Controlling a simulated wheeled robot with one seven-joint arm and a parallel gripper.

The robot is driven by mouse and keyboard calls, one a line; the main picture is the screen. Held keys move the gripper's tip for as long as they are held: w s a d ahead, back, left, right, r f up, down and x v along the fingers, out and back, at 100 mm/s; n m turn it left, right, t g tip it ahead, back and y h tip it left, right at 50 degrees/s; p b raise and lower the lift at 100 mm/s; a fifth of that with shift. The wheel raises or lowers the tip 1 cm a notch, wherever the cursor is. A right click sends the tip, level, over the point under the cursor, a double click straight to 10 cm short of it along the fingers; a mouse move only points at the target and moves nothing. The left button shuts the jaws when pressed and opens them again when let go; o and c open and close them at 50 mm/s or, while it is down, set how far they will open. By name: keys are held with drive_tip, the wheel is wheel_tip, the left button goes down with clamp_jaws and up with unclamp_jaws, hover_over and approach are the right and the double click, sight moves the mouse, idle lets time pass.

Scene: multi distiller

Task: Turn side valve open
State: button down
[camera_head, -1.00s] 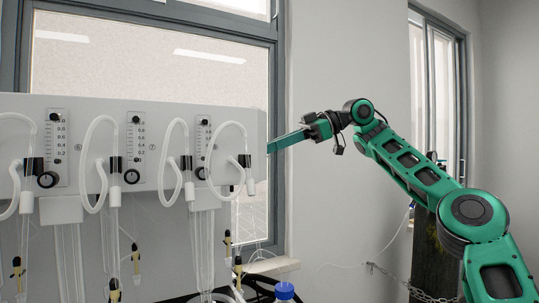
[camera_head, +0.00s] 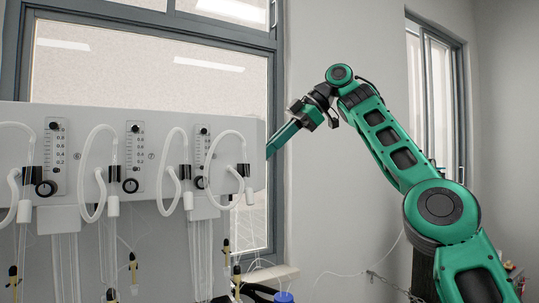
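A white distiller panel (camera_head: 90,116) fills the left side, with flow gauges (camera_head: 134,150), black knobs (camera_head: 130,186) and looped white tubes (camera_head: 244,160). Small valves with black and yellow parts hang on thin lines below it: one at the right (camera_head: 227,250), one near the middle (camera_head: 132,262) and one at the far left (camera_head: 13,275). I cannot tell which one is the side valve. My gripper (camera_head: 270,152) is in the air by the panel's upper right edge, above the hanging valves, pointing down and left. It is seen side-on, so its finger gap is hidden. It touches no valve that I can see.
A window (camera_head: 150,75) is behind the panel. A ledge (camera_head: 275,272) and a blue cap (camera_head: 284,297) are at the bottom middle. The wall area (camera_head: 340,200) between panel and arm is mostly clear.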

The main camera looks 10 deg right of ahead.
drive_tip(key=shift+w+r+h, duration=0.1)
drive_tip(key=shift+r+h, duration=0.2)
idle(0.4)
drive_tip(key=c, duration=1.9)
unclamp_jaws()
drive_tip(key=shift+c, duration=0.2)
drive_tip(key=shift+f, duration=0.1)
drive_tip(key=shift+o, duration=0.5)
